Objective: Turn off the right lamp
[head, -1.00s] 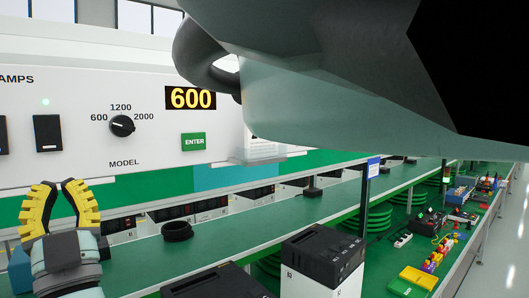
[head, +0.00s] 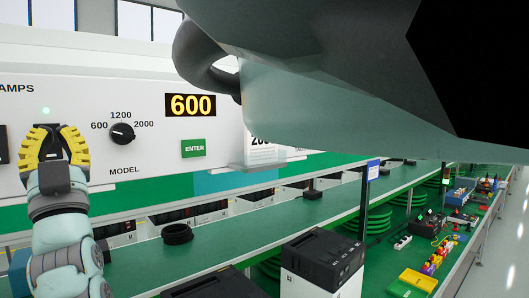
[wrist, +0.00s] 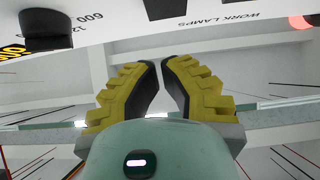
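The right lamp's black switch (head: 50,148) is on the white panel, mostly hidden behind my gripper. My gripper (head: 54,130) has yellow fingers, drawn together at the tips with only a narrow gap, and holds nothing. It is in front of this switch in the head view; I cannot tell if it touches. In the wrist view, the fingertips (wrist: 160,62) are below the panel, seen upside down, with a black switch (wrist: 165,8) beyond them. A red indicator (wrist: 301,22) shows at the upper right.
A model dial (head: 122,133), a display reading 600 (head: 190,105) and a green ENTER button (head: 193,148) are right of the switch. A black switch (head: 3,145) is cut off at the left edge. A black ring (head: 177,234) lies on the green bench below.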

